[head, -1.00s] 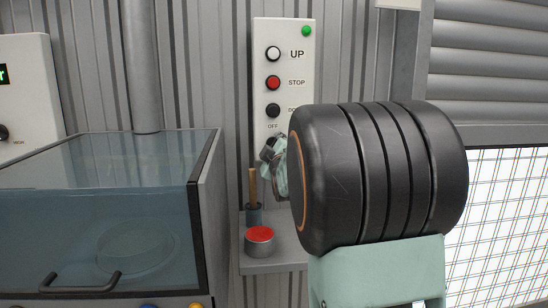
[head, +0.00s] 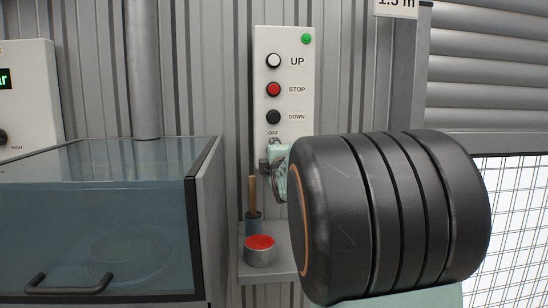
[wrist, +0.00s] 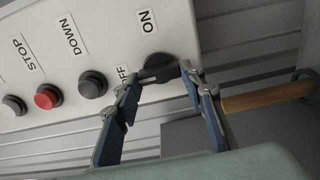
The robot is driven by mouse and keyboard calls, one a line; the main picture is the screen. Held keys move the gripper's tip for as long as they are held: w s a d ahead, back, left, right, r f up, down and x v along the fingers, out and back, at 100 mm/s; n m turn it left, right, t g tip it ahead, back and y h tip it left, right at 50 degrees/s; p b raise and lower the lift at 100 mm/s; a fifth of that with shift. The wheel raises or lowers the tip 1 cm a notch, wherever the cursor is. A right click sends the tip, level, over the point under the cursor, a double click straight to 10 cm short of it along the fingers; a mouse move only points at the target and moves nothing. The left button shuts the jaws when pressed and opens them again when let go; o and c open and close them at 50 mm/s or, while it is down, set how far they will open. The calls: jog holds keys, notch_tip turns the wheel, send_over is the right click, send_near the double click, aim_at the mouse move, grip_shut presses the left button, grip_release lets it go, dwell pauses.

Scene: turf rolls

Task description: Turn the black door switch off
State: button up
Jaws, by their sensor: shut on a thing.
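The black door switch (wrist: 160,67) is a round dark knob on the white control panel (head: 262,90), between the labels OFF and ON. In the wrist view my gripper (wrist: 165,78) has its two fingers on either side of the knob, with the tips closed on it. Which label the knob points to is not clear. In the head view my gripper (head: 273,165) is at the panel's lower part, just under the OFF label. There the knob and the ON label are hidden behind my gripper and arm.
The panel also has white UP, red STOP (head: 273,89) and black DOWN (head: 273,117) buttons. Below, a grey shelf (head: 285,272) holds a red-topped tin (head: 260,251) and a wooden-handled tool (head: 253,195). A glass-lidded cabinet (head: 110,220) stands at left.

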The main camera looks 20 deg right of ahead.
dwell(0.3)
jog(key=o, duration=1.2)
jog(key=shift+c, duration=0.2)
jog(key=v, duration=0.7)
jog(key=shift+s, duration=0.3)
jog(key=shift+r, duration=0.1)
